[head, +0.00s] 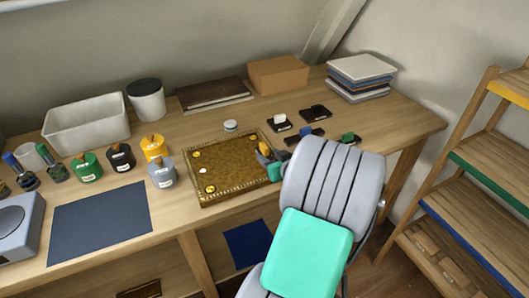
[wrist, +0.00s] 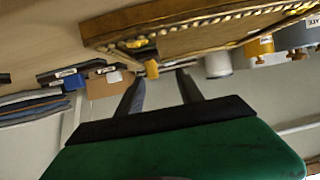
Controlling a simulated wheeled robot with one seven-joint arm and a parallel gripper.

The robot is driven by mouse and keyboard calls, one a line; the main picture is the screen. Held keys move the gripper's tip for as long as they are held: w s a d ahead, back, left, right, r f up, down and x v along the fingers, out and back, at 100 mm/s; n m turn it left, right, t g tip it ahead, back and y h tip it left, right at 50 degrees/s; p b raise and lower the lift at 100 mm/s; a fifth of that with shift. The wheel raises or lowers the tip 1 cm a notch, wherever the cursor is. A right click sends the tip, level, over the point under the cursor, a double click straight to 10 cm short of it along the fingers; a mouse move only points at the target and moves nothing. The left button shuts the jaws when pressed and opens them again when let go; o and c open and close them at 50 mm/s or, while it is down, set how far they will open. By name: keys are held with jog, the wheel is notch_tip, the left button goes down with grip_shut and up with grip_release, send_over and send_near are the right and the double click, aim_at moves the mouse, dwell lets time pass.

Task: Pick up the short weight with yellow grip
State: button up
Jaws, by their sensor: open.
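A small yellow piece (head: 263,147), which looks like the weight's yellow grip, shows at the right edge of the gilt tray (head: 191,171). My gripper (head: 267,157) is beside it in the head view and partly covers it, so its base is hard to make out. In the wrist view the yellow grip (wrist: 152,69) is small, beyond the fingertips and between their lines, below the tray rim (wrist: 190,24). My gripper (wrist: 160,76) is open, with nothing between its fingers. I cannot tell the weight's full height.
Labelled pots, including a yellow one (head: 153,148) and a grey one (head: 162,174), stand left of the tray. Several dark blocks (head: 315,113) lie behind and right. A cardboard box (head: 279,76) and stacked books (head: 361,78) are at the back. The dark mat (head: 98,221) is bare.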

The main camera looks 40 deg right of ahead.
aim_at(267, 150)
jog(key=shift+h, duration=0.3)
jog(key=p+x, duration=0.1)
jog(key=x, duration=0.2)
jog(key=d+x, duration=0.1)
jog(key=x, duration=0.3)
jog(key=shift+d+p, duration=0.2)
jog(key=shift+p, duration=0.15)
jog(key=shift+c, duration=0.3)
grip_shut()
